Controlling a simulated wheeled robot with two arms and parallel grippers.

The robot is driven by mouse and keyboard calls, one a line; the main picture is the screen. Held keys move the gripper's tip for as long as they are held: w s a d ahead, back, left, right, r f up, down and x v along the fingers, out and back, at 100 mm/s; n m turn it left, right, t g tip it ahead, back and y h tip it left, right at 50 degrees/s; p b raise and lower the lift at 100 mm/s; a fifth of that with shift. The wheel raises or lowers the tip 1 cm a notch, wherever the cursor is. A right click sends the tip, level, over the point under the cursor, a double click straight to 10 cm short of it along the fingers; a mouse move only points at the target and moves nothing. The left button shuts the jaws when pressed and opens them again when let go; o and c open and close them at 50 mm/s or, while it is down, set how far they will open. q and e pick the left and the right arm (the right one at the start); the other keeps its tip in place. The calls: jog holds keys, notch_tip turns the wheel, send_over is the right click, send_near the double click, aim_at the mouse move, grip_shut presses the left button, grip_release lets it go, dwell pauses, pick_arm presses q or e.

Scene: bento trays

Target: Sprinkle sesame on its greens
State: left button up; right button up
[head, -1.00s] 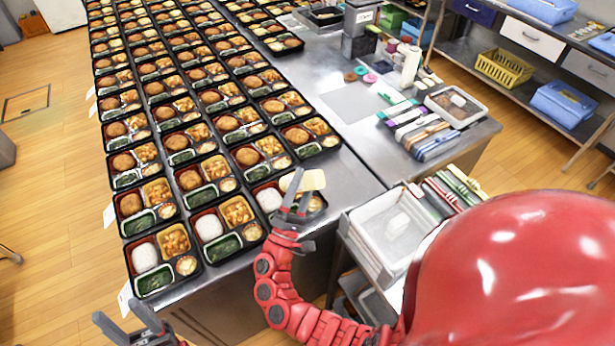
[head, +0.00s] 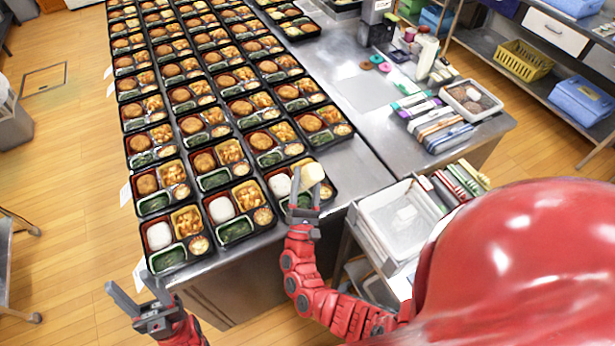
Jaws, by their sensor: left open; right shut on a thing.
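My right gripper (head: 305,196) is shut on a pale cream-yellow object (head: 313,174), perhaps a shaker; no label or sesame can be made out. It is over the right end of the nearest row, above a bento tray (head: 333,184) with white rice (head: 279,185). In the same row, greens (head: 234,230) lie in the middle tray, and greens (head: 167,257) lie in the left tray. My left gripper (head: 134,287) is open and empty, in front of the left tray.
Rows of filled bento trays cover the table behind. A white bin (head: 392,212) stands right of my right arm. A side counter (head: 355,92) holds packets and a tray of brown and pale items (head: 470,100).

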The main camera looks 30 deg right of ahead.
jog(key=shift+f, duration=0.2)
dwell(0.6)
notch_tip(320, 180, down, 4)
jog(key=b, duration=0.4)
jog(key=shift+s, duration=0.1)
jog(key=shift+r+p, duration=1.45)
jog(key=shift+r, duration=0.65)
jog(key=shift+f, duration=0.2)
